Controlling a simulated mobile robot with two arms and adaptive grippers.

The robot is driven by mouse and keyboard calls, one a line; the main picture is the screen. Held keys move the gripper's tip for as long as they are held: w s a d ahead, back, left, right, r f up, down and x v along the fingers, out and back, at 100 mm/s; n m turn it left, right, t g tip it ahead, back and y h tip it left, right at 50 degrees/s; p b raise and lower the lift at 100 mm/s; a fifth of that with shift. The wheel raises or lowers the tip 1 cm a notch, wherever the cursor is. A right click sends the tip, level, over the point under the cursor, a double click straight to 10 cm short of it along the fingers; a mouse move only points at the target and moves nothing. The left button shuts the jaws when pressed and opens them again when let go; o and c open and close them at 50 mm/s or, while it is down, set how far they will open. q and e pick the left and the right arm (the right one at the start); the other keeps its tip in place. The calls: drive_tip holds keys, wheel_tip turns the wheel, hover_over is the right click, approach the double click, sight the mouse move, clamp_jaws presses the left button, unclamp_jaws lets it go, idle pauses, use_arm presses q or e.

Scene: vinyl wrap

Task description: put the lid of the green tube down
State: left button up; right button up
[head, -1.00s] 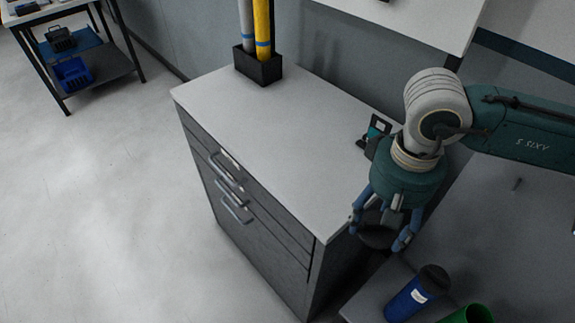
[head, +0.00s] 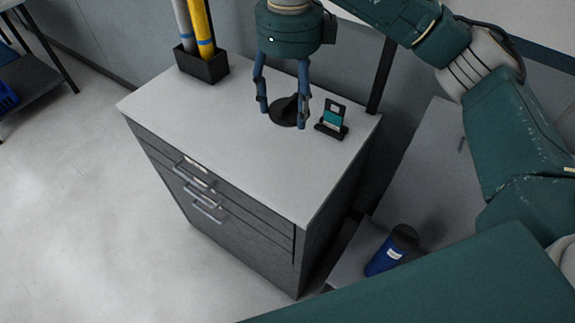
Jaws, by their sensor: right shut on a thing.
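The black round lid (head: 285,108) is between the fingers of my right gripper (head: 283,115), which is shut on it. The gripper points down over the back part of the grey cabinet top (head: 220,140). The lid is at or just above this surface; I cannot tell whether it touches. The green tube is not visible now; my arm covers the lower right of the head view. My left gripper is not in view.
A small black stand with a teal-screened device (head: 333,118) is close right of the lid. A black holder (head: 202,67) with yellow and grey rolls stands at the back left. The cabinet top's front is clear. A blue tube (head: 385,259) with a black cap is lower right.

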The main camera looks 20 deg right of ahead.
drive_tip(key=shift+f+m, duration=0.3)
drive_tip(key=shift+f, duration=0.5)
drive_tip(key=p, duration=0.2)
hover_over(288, 172)
wheel_tip(288, 172, down, 13)
drive_tip(key=shift+s+f, duration=0.1)
drive_tip(key=shift+f, duration=0.55)
wheel_tip(288, 172, down, 4)
drive_tip(key=shift+r+p, duration=0.1)
drive_tip(key=shift+p, duration=0.55)
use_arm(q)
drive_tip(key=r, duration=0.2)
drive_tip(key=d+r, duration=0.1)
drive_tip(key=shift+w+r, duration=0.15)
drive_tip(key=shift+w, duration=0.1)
use_arm(e)
drive_tip(key=o, duration=0.8)
drive_tip(key=shift+f, duration=0.25)
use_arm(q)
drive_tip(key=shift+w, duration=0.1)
use_arm(e)
drive_tip(key=o, duration=0.5)
drive_tip(key=shift+r, duration=0.15)
